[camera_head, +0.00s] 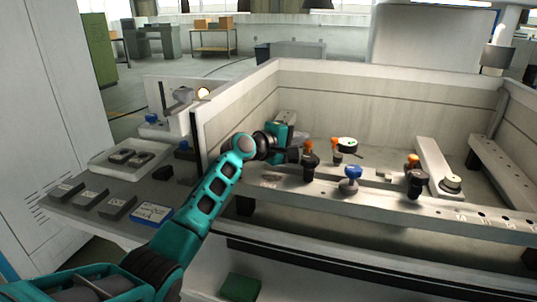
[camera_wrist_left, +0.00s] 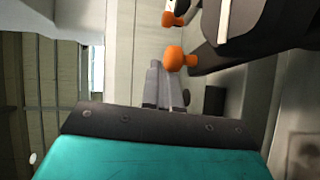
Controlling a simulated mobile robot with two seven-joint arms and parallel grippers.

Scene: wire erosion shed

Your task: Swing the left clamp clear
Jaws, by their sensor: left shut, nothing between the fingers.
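The left clamp (camera_head: 310,161) is a dark post with an orange knob on the front rail (camera_head: 390,198) of the machine tank. My left gripper (camera_head: 295,156) is just left of this clamp, with its fingers shut and empty. In the left wrist view the shut fingers (camera_wrist_left: 157,72) point towards an orange knob (camera_wrist_left: 175,59) on a dark arm (camera_wrist_left: 235,48). I cannot tell whether the fingers touch it. A second orange-knobbed clamp (camera_head: 413,180) stands further right on the rail. My right gripper is not in view.
A blue knob (camera_head: 350,173) stands on the rail between the clamps. Another orange-topped piece (camera_head: 336,148) and a round dial (camera_head: 347,143) are behind. The tank's left wall (camera_head: 236,105) is close to my left arm. A side table (camera_head: 130,222) holds several small blocks.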

